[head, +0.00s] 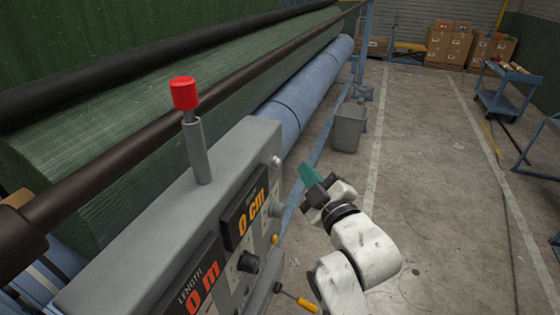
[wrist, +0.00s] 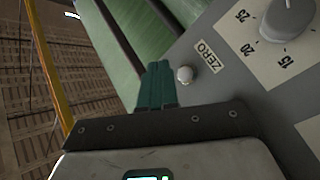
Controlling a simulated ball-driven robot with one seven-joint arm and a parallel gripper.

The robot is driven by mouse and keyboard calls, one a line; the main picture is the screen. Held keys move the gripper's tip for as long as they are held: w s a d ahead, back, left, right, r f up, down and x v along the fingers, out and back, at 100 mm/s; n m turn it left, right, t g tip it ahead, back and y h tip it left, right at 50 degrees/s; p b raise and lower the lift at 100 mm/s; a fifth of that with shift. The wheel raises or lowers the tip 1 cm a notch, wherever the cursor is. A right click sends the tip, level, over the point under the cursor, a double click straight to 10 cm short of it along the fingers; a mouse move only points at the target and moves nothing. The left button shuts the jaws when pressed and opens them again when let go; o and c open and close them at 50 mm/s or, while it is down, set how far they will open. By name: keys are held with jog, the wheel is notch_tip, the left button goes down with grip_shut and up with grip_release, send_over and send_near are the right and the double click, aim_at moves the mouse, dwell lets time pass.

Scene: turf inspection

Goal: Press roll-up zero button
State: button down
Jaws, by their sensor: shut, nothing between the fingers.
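The zero button is a small round pale button (wrist: 184,75) beside a ZERO label (wrist: 209,57) on the grey panel in the wrist view. In the head view a small pale round button (head: 277,161) at the upper right end of the control box (head: 225,160) looks like the same one. My gripper (head: 306,169) has teal fingers, shut and empty, just right of that button in the head view. In the wrist view the fingertips (wrist: 157,66) are just left of the button; a small gap shows and contact cannot be told.
A red-capped post (head: 186,93) stands on the control box. A dial (wrist: 288,18) sits near the ZERO label. The green turf roll (head: 120,150) lies behind.

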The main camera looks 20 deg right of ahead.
jog(key=shift+s+d+b, duration=0.45)
jog(key=shift+s+d, duration=0.35)
jog(key=shift+d, duration=0.25)
jog(key=s+d+f+m+g+h, duration=0.1)
jog(key=s+f+m+g, duration=0.35)
jog(key=s+f, duration=0.5)
jog(key=s+d+f+m+g+h, duration=0.1)
jog(key=s+f+m+g, duration=0.35)
jog(key=f, duration=0.85)
jog(key=s+d+f+m+g, duration=0.1)
jog(key=s+f+g, duration=0.1)
jog(key=s, duration=0.5)
jog(key=s+d+f+m+g, duration=0.1)
jog(key=s+d+f+g, duration=0.1)
jog(key=s, duration=0.6)
jog(key=s+d+f+m+g, duration=0.1)
jog(key=s+f+g, duration=0.2)
jog(key=s, duration=0.4)
jog(key=shift+s+d+g+h, duration=0.2)
jog(key=shift+d+g+h, duration=0.2)
jog(key=shift+g, duration=0.4)
